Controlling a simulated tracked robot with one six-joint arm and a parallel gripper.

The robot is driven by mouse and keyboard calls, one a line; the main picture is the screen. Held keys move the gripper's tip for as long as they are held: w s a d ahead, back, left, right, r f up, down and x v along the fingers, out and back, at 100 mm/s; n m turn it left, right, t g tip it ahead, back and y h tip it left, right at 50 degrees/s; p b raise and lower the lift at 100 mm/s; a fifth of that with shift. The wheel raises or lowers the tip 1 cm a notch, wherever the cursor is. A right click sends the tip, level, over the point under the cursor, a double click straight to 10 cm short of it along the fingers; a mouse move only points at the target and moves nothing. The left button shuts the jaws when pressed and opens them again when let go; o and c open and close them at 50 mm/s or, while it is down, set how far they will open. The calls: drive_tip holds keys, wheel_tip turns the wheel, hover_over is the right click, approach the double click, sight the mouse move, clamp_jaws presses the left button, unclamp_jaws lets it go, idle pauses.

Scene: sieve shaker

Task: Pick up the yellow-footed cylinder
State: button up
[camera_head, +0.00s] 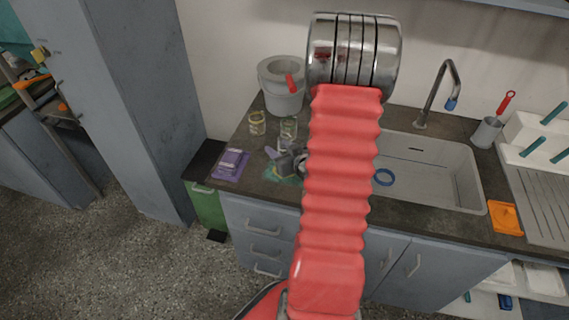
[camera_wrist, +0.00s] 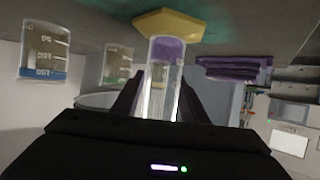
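The yellow-footed cylinder shows in the wrist view, which looks upside down. It is a clear tube (camera_wrist: 163,78) with purple near its yellow foot (camera_wrist: 170,25), and the foot rests on the counter. The tube stands between the two dark fingers of my gripper (camera_wrist: 161,98), which are apart on either side of it. I see no clear contact, and the tube's near end is hidden by my gripper body. In the head view my gripper (camera_head: 284,161) is low over the counter, and I cannot make out the cylinder there.
Two beakers (camera_head: 257,123) (camera_head: 288,129) stand on the counter (camera_head: 250,147) behind my gripper. A purple object (camera_head: 231,163) lies to the left. A grey bucket (camera_head: 283,92) is behind, and a sink (camera_head: 430,170) with a blue ring (camera_head: 383,177) is to the right.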

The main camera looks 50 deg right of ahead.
drive_tip(key=c, duration=0.9)
drive_tip(key=shift+r, duration=0.25)
wheel_tip(320, 180, up, 9)
drive_tip(key=shift+r, duration=0.2)
idle(0.9)
idle(0.8)
